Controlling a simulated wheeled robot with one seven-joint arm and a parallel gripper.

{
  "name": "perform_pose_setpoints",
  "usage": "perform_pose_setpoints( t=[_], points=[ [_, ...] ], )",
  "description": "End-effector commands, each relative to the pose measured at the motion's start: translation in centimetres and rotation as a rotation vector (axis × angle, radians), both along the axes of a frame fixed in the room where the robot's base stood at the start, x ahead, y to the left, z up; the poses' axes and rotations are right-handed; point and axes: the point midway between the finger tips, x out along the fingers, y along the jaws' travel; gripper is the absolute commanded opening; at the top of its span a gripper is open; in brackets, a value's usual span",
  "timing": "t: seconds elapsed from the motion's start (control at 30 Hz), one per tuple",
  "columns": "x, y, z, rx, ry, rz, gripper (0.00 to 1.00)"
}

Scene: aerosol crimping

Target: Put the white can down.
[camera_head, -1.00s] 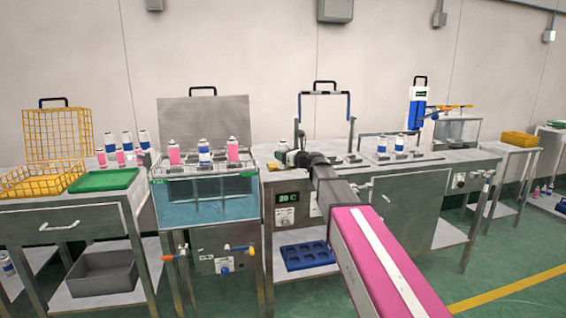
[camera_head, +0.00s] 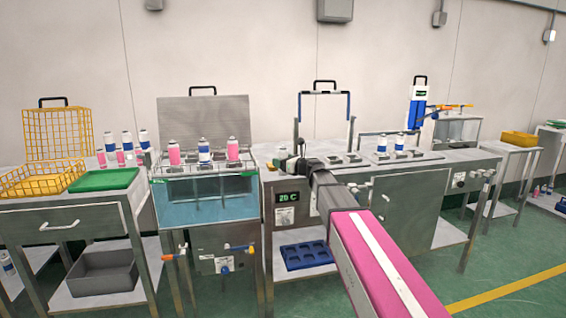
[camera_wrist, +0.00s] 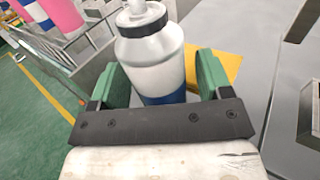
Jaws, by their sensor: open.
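The white can (camera_wrist: 152,52) has a white nozzle, a black band at its shoulder and a blue lower part. In the wrist view it stands between the two green fingers of my gripper (camera_wrist: 161,64). The fingers are open, one on each side of it. The can's base is hidden behind the dark bar of the gripper, so I cannot see what it rests on. In the head view my gripper (camera_head: 286,161) is small, at the left end of the middle bench, and the can there is mostly hidden.
A yellow patch (camera_wrist: 230,66) lies behind the can on the grey bench. To the left is a water bath (camera_head: 208,198) with pink and blue cans on its top. Two blue-and-white cans (camera_head: 382,145) stand farther right on the middle bench (camera_head: 465,157).

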Motion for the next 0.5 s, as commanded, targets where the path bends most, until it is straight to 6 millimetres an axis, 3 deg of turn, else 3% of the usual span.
perform_pose_setpoints(
  t=[0.17,0.5],
  points=[
    [-0.9,-1.0,0.2,0.0,0.0,-0.002,0.72],
    [-5.4,-6.0,0.2,0.0,0.0,-0.002,0.72]
  ],
)
